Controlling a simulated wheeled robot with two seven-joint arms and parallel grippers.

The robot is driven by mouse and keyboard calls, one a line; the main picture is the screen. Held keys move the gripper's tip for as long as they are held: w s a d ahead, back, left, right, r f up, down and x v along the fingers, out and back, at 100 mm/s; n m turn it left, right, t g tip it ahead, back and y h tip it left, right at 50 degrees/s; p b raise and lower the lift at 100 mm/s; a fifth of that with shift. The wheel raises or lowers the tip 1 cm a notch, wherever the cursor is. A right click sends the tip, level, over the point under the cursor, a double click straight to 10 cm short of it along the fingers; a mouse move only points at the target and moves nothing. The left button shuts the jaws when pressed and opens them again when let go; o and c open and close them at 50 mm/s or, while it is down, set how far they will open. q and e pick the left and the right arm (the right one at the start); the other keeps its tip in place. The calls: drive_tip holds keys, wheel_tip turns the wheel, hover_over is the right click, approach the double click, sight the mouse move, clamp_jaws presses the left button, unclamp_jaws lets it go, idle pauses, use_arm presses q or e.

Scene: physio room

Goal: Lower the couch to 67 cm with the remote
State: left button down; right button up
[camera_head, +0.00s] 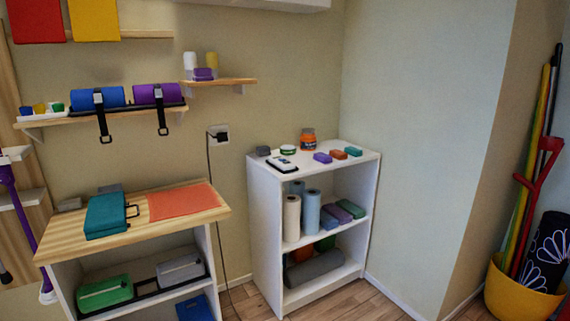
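No couch shows in the head view. A small flat white and dark device (282,164) lies on top of the white shelf unit (260,200). It may be the remote, but it is too small to tell. Neither of my grippers is in view.
A wooden-topped cabinet (170,226) with a teal case (106,215) and an orange mat (180,201) stands left of the shelf unit. A cable (219,240) hangs from a wall socket (218,134). A yellow bucket (520,297) of poles stands at right. Some wooden floor (345,303) is clear.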

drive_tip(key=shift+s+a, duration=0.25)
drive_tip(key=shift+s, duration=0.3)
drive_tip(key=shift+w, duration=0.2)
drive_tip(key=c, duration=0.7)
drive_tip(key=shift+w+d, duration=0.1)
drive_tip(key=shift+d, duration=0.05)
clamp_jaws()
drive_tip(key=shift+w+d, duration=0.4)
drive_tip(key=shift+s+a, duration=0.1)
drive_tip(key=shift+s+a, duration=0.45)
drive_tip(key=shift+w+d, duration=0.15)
